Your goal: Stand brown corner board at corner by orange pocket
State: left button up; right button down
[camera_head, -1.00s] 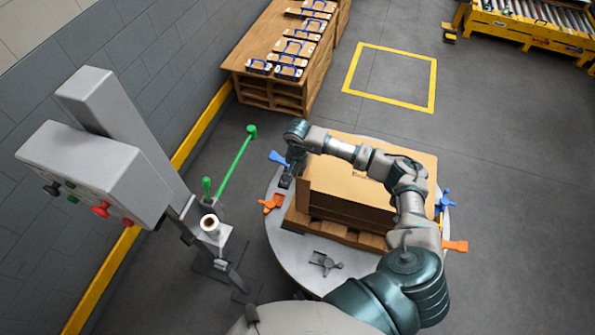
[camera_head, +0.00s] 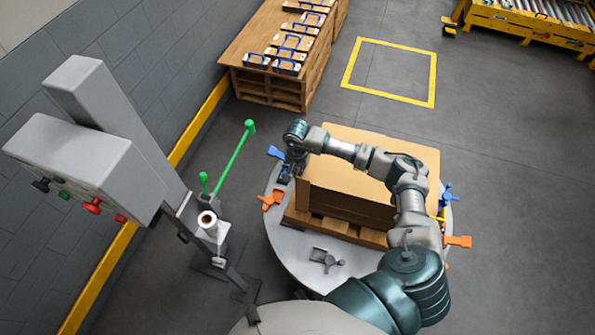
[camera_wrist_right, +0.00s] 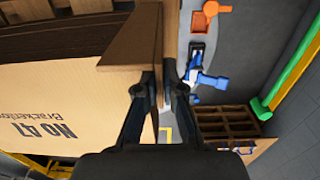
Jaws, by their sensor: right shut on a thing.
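The brown corner board (camera_wrist_right: 133,48) shows in the right wrist view as an angled brown piece between the fingers of my right gripper (camera_wrist_right: 165,92), which is shut on it. The board is hard to tell from the carton there. The orange pocket (camera_head: 272,199) sits on the round table just left of that corner; it also shows at the top of the right wrist view (camera_wrist_right: 210,12). I cannot tell whether the board touches the carton. My left gripper is out of view.
The carton stands on a pallet (camera_head: 330,227) on the grey round table (camera_head: 300,255). A blue pocket (camera_head: 276,152) is close to my right gripper, and a grey one (camera_head: 326,258) is in front. A wrapping machine (camera_head: 95,165) with a green-ended arm stands left.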

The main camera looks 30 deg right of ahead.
dwell(0.5)
jog(key=shift+f, duration=0.25)
jog(key=c, duration=1.2)
grip_release()
notch_tip(320, 180, up, 12)
jog(key=shift+w, duration=0.1)
jog(key=shift+f, duration=0.1)
